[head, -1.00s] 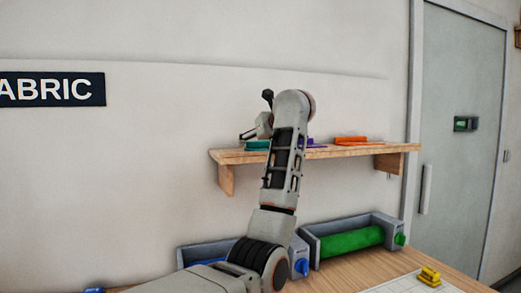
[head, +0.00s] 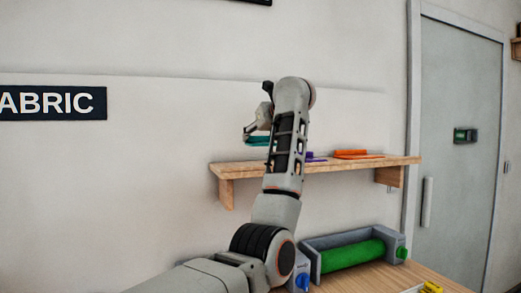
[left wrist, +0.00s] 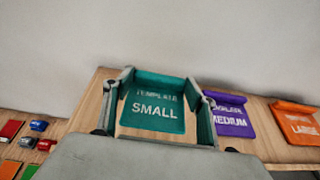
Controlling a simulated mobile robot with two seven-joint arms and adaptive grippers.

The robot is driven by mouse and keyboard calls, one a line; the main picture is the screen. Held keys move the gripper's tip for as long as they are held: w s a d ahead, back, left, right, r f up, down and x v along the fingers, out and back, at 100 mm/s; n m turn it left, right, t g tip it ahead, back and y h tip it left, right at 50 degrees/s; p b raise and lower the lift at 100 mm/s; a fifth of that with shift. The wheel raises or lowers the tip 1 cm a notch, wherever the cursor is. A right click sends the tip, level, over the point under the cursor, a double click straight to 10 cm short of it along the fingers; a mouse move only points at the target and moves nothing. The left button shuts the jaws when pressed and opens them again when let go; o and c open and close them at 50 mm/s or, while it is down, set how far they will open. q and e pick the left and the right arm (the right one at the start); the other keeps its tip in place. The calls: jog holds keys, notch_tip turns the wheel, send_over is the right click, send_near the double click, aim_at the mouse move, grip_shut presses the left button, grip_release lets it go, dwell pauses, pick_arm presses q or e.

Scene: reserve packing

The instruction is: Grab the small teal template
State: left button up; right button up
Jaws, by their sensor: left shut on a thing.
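The small teal template (left wrist: 153,106), marked "TEMPLATE SMALL", sits between the fingers of my left gripper (left wrist: 158,108) in the left wrist view. The gripper is shut on it. In the head view the teal template (head: 258,141) shows at the left gripper (head: 254,134), above the shelf's left part, with a gap below it. My arm hides part of the gripper and shelf. My right gripper is in neither view.
The wooden shelf (head: 238,170) also bears a purple medium template (left wrist: 229,116) and an orange large template (left wrist: 297,124). Below are a green roll (head: 352,254) in a grey holder and a worktable (head: 415,275). A grey door (head: 463,130) stands at right.

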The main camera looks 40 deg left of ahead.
pick_arm(q)
notch_tip(320, 180, up, 14)
jog(key=p, duration=0.3)
